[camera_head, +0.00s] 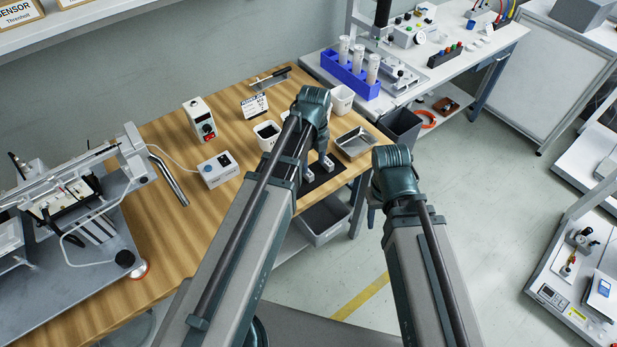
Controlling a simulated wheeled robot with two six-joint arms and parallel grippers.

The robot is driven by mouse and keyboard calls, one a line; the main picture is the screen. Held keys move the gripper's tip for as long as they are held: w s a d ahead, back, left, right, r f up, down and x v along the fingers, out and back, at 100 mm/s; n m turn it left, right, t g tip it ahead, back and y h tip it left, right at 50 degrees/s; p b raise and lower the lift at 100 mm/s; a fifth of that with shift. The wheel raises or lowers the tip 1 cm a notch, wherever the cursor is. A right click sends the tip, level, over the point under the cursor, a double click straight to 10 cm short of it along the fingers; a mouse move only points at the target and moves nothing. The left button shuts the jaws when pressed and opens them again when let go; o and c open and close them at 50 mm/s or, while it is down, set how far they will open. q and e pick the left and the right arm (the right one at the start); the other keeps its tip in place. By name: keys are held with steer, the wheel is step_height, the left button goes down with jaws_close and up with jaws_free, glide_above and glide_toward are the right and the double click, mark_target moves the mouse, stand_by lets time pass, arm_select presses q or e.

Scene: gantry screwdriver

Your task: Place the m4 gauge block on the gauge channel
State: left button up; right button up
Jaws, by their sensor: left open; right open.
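Two small grey blocks lie on a black mat (330,183) at the wooden table's right edge, a farther one (326,162) and a nearer one (308,173). I cannot tell which, if either, is the m4 gauge block, and no marking is readable. I cannot pick out the gauge channel with certainty. My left gripper (319,146) points down just above the mat, close to the blocks. It is open, and its fingers are partly hidden by my wrist. My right arm ends right of the table, over the floor, and its gripper is hidden from view.
A control box (218,169) and a box with a red switch (200,120) stand left. A grey bin (325,220) sits below the table edge. Bare wood lies at front left.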

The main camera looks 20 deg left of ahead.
mark_target(308, 175)
arm_select(q)
steer(key=shift+w+a+f+b, duration=0.1)
steer(key=shift+a+f+b, duration=0.1)
steer(key=shift+f+b, duration=0.7)
steer(key=shift+a+f+b, duration=0.25)
steer(key=shift+f+b, duration=0.5)
steer(key=shift+f, duration=0.1)
steer(key=shift+w+a+f+b, duration=0.1)
steer(key=shift+a+f+b, duration=0.1)
steer(key=shift+f+b, duration=0.7)
steer(key=shift+r, duration=0.1)
jaws_close()
